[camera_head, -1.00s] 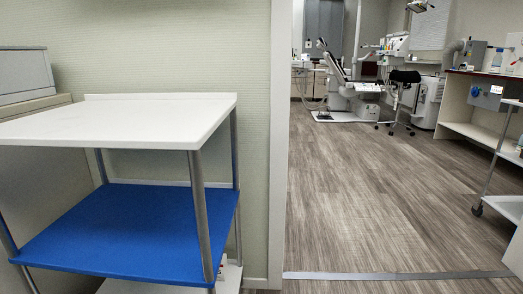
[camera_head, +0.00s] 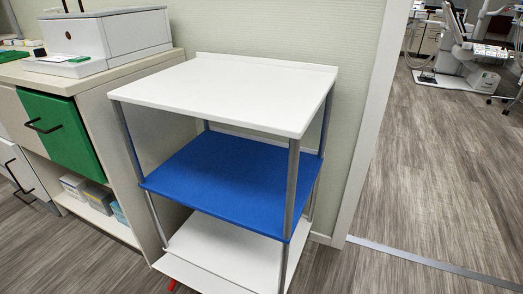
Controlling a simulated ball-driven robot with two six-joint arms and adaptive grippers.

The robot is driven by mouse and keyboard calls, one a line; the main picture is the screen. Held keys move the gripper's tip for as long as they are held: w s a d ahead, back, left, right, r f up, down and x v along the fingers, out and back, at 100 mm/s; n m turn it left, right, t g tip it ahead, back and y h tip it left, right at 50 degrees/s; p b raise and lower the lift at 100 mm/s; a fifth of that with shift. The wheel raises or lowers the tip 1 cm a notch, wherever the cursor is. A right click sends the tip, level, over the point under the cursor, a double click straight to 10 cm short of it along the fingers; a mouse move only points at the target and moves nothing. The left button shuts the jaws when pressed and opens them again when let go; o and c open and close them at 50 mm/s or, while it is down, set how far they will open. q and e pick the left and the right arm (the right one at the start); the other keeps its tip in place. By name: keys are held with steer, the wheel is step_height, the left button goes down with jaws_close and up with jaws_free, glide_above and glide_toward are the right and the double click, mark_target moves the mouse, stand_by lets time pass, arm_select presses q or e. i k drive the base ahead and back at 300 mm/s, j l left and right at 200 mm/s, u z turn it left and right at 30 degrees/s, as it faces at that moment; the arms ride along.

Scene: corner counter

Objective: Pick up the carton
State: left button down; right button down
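I cannot make out for certain which thing is the carton. Small boxes (camera_head: 75,186) sit on the low open shelf of the counter at the left, and a bluish one (camera_head: 118,212) lies to their right. I cannot tell whether any of them is the carton. The white cart's top and its blue middle shelf look empty. Neither of my grippers is in view.
A white cart (camera_head: 225,88) with a blue middle shelf (camera_head: 225,180) and a white bottom shelf (camera_head: 215,252) stands by the wall. Left of it is a counter (camera_head: 110,78) with a green drawer (camera_head: 62,135) and a white device (camera_head: 105,35). Open floor (camera_head: 430,190) lies right, past a doorway strip.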

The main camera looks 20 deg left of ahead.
mark_target(74, 186)
steer(key=u, duration=2.1)
steer(key=i+j+u, duration=0.4)
steer(key=i, duration=0.3)
steer(key=i+u, duration=0.4)
steer(key=i, duration=0.3)
steer(key=i+z, duration=0.15)
steer(key=i, duration=0.3)
steer(key=i+j+z, duration=0.2)
steer(key=i, duration=0.2)
steer(key=i+j+z, duration=0.15)
steer(key=i, duration=0.3)
